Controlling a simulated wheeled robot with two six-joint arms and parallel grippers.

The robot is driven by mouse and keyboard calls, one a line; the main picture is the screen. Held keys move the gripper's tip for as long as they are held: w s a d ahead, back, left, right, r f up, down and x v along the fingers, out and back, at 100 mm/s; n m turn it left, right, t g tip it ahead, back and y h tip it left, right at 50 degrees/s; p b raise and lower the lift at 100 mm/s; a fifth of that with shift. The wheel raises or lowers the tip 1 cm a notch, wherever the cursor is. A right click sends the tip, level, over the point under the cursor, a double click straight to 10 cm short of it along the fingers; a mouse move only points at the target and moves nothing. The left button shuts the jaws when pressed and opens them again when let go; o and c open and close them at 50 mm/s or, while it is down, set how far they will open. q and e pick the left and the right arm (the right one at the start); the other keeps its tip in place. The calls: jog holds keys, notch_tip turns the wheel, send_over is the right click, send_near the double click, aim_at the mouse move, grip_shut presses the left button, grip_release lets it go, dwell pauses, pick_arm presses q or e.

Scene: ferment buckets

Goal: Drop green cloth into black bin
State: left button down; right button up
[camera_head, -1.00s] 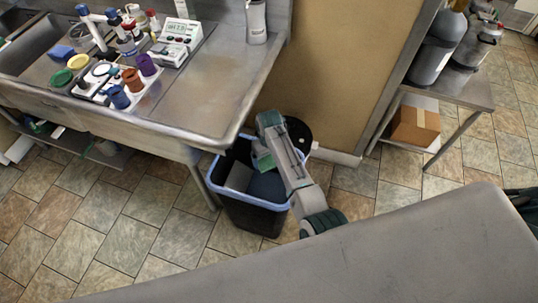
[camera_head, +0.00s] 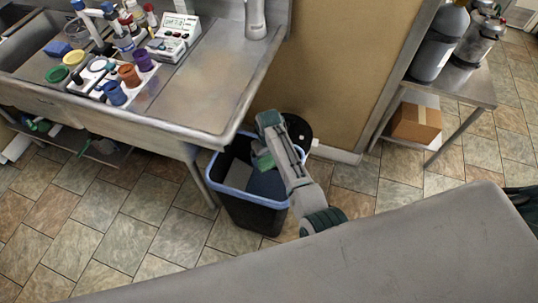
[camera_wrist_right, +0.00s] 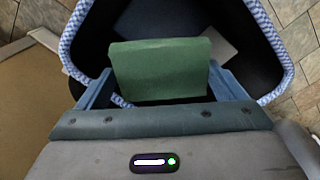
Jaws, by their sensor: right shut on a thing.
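The green cloth (camera_wrist_right: 160,70) is held between the two blue fingers of my right gripper (camera_wrist_right: 165,92) in the right wrist view. It hangs over the open mouth of the black bin (camera_head: 250,212), which has a light blue rim. In the head view the cloth (camera_head: 264,161) shows as a small green patch beside the end of my right arm. The right gripper (camera_head: 262,150) is above the bin's opening, its fingers mostly hidden by the arm. The bin's rim (camera_wrist_right: 262,30) surrounds the cloth in the wrist view. My left gripper is not in view.
Grey and dark blue pieces (camera_head: 238,175) lie inside the bin. A steel sink counter (camera_head: 190,95) with colored cups stands left of the bin. A round black object (camera_head: 299,128) is on the floor behind my arm. Tiled floor is clear in front of the bin.

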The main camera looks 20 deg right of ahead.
dwell(0.3)
jog(key=o, duration=0.6)
dwell(0.9)
jog(key=shift+r+p, duration=3)
jog(key=shift+p, duration=0.3)
